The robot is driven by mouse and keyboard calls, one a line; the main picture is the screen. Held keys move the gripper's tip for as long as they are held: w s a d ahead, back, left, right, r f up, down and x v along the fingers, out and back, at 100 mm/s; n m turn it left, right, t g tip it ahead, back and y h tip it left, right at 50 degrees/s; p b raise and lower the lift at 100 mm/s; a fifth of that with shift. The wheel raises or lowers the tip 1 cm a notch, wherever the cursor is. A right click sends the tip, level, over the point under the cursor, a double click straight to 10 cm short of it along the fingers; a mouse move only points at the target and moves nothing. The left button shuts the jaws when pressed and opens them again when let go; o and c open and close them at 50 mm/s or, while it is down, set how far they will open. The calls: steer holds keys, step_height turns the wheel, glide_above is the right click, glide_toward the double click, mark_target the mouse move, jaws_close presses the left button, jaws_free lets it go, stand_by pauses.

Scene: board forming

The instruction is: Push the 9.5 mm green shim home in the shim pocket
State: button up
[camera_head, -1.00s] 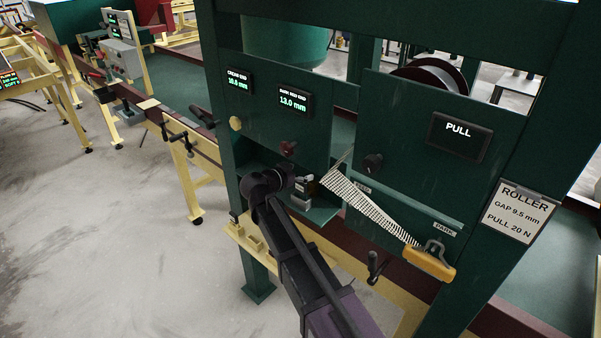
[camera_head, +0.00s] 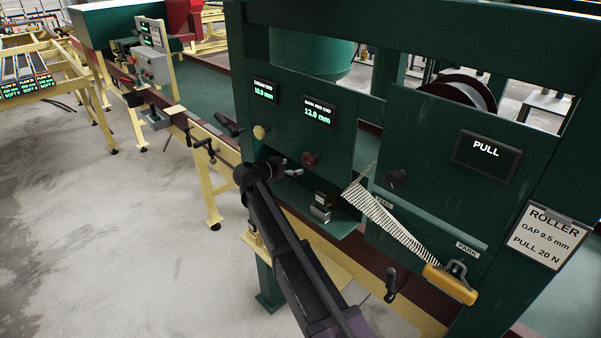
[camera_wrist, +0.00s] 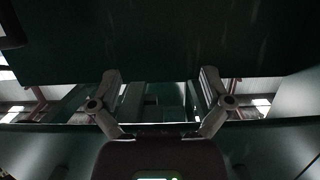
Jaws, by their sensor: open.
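My gripper (camera_head: 292,168) is in front of the green roller machine's left panel, just left of the dark red knob (camera_head: 311,159). In the wrist view my gripper (camera_wrist: 158,82) is open, with its two fingers wide apart and nothing seen between them. A small dark and silver block (camera_head: 321,208) sits on the ledge below and right of my gripper, apart from it. I cannot pick out the green shim or tell where the shim pocket is; the wrist view is dark.
A pale mesh strip (camera_head: 392,225) slants down to a yellow clamp (camera_head: 450,284). The ROLLER sign (camera_head: 548,235) reads gap 9.5 mm. Crank handles stick out below. Open floor (camera_head: 110,240) lies to the left.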

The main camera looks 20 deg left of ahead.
steer(key=a, duration=0.1)
steer(key=w+a, duration=0.1)
steer(key=shift+a, duration=0.35)
stand_by(0.9)
